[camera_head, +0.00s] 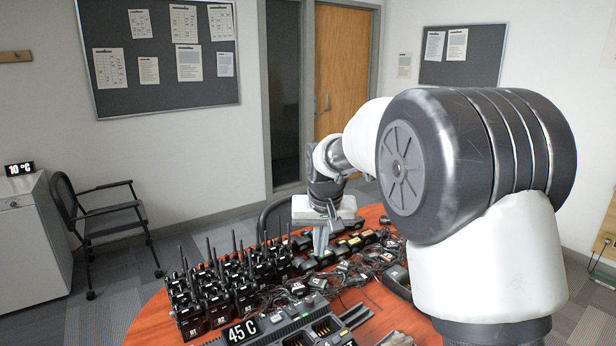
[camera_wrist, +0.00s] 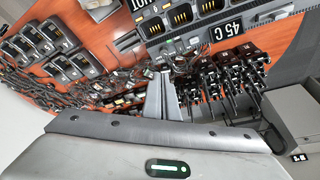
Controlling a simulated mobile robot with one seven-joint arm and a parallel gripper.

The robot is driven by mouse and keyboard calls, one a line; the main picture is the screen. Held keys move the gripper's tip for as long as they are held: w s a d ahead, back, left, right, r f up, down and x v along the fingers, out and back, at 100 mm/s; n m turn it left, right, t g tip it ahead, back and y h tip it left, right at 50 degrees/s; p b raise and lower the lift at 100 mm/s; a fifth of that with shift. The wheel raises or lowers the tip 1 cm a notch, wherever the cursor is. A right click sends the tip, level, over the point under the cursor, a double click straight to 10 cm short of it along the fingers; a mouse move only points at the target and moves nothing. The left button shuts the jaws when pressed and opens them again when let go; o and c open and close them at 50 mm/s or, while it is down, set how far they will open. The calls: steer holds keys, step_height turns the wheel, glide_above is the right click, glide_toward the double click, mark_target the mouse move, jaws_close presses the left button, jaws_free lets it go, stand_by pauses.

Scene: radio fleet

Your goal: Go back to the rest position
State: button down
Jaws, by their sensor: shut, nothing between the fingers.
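My gripper (camera_head: 321,238) hangs over the round wooden table, above its far part, with my arm reaching out from the right. In the wrist view the fingers of my gripper (camera_wrist: 163,98) are together with nothing between them. Black radios (camera_head: 215,290) with antennas stand in rows at the left of the table, and they also show in the wrist view (camera_wrist: 225,75). A charger marked "45 C" (camera_head: 283,328) stands at the near edge. Whether the fingertips touch anything below is hard to tell.
Cables and small chargers (camera_head: 345,272) cover the middle of the table. A chair (camera_head: 107,215) and a grey cabinet (camera_head: 32,245) with a display reading 10 °C (camera_head: 19,169) stand at the left. A wooden door (camera_head: 343,75) is at the back. The floor left of the table is partly free.

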steer(key=s+d+r+t+p, duration=0.1)
steer(key=s+d+r, duration=0.4)
steer(key=s, duration=0.4)
steer(key=s+d+r+p, duration=0.1)
steer(key=s+d+r, duration=0.2)
steer(key=s+r, duration=0.45)
steer(key=s+d+f+p, duration=0.1)
steer(key=s+d, duration=0.2)
steer(key=s, duration=1.3)
steer(key=shift+s+d+f+t+p, duration=0.15)
steer(key=shift+s+f+t+p, duration=0.15)
steer(key=shift+f+p, duration=0.1)
